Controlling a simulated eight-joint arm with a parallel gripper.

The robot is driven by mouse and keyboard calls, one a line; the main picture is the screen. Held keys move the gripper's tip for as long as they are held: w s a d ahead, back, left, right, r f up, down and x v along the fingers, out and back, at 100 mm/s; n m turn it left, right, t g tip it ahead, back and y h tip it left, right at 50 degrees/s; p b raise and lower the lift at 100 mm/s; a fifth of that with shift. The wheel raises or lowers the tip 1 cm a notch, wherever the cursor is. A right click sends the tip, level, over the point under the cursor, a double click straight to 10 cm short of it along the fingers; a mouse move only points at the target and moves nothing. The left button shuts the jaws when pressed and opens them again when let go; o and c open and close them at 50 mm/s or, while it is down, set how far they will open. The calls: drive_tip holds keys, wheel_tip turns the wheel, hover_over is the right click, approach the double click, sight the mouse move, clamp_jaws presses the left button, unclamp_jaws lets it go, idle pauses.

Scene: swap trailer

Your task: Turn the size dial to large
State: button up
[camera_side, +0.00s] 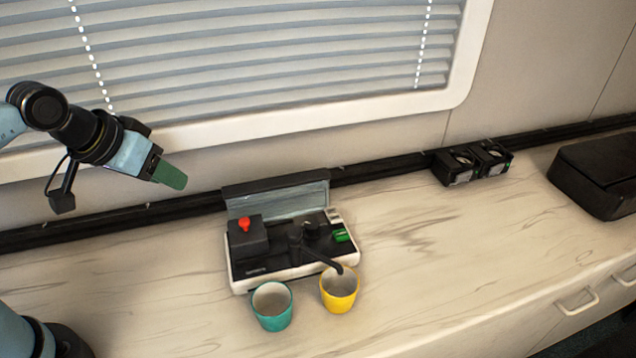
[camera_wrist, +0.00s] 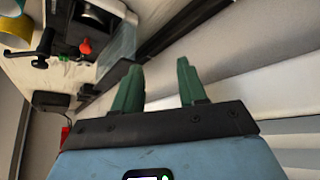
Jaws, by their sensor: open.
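A coffee machine (camera_side: 241,287) with a white base and a black top stands on the counter. A red knob (camera_side: 244,224) sits on the raised black block at its left; it also shows in the wrist view (camera_wrist: 85,46). A green control (camera_side: 341,235) sits at its right side. I cannot tell which of these is the size dial, nor read any size marking. My gripper (camera_side: 171,175), with green fingers, is up and to the left of the machine, well apart from it. In the wrist view my gripper (camera_wrist: 157,70) is open and empty.
A teal cup (camera_side: 272,309) and a yellow cup (camera_side: 339,292) stand before the machine; its black lever (camera_side: 321,258) reaches over the yellow one. Black twin units (camera_side: 472,164) and a dark case (camera_side: 598,180) are farther right. The counter between is clear. A window blind is behind.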

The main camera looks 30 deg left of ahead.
drive_tip(key=w+d+r+n+g, duration=0.3)
drive_tip(key=w+d+r+n, duration=0.1)
drive_tip(key=w+d+n, duration=0.3)
drive_tip(key=n+g, duration=0.4)
drive_tip(key=n, duration=0.2)
approach(312, 224)
wheel_tip(312, 224, down, 9)
drive_tip(key=shift+s+r, duration=0.15)
drive_tip(key=c, duration=0.8)
drive_tip(key=shift+o, duration=0.2)
drive_tip(key=shift+m, duration=0.3)
